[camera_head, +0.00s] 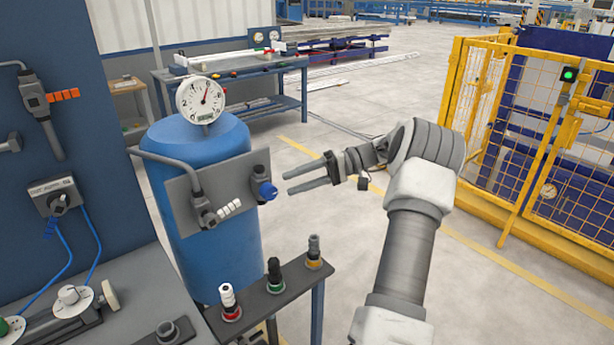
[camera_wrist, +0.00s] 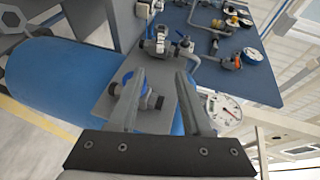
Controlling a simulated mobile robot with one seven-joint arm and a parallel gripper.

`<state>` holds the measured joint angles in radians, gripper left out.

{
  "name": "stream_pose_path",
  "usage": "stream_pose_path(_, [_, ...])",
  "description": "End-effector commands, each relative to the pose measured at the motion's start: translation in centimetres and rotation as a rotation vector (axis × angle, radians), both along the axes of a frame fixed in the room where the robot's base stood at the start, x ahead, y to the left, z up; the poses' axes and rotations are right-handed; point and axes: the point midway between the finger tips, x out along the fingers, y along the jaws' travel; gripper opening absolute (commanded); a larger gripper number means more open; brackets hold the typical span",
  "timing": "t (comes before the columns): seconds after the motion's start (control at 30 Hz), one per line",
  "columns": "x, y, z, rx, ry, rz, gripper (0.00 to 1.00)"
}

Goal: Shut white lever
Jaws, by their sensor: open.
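The white lever (camera_head: 229,209) is a short ribbed handle on a grey valve at the lower part of the grey plate on the blue tank. It points right and slightly up from the valve body. My gripper (camera_head: 287,184) is open and empty, to the right of the plate and the blue knob. It does not touch the white lever. In the wrist view my gripper's fingers (camera_wrist: 160,74) point toward the plate.
A blue knob (camera_head: 267,191) on the plate lies between my gripper and the white lever. A pressure gauge (camera_head: 201,100) tops the tank. Open floor lies right, before a yellow fence (camera_head: 560,150).

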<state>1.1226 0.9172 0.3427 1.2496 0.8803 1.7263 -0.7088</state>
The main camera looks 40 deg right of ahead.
Motion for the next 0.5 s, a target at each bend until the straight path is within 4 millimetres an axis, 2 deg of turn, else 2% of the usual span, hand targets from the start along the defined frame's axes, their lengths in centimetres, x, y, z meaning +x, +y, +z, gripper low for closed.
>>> stream_pose_path(0.1, [-0.6, -1.5, 0.4, 0.000, -0.001, -0.002, 0.49])
stream_pose_path(0.2, [-0.9, -2.1, 0.5, 0.001, -0.001, -0.001, 0.49])
stream_pose_path(0.5, [-1.1, -2.5, 0.6, 0.000, 0.000, 0.000, 0.49])
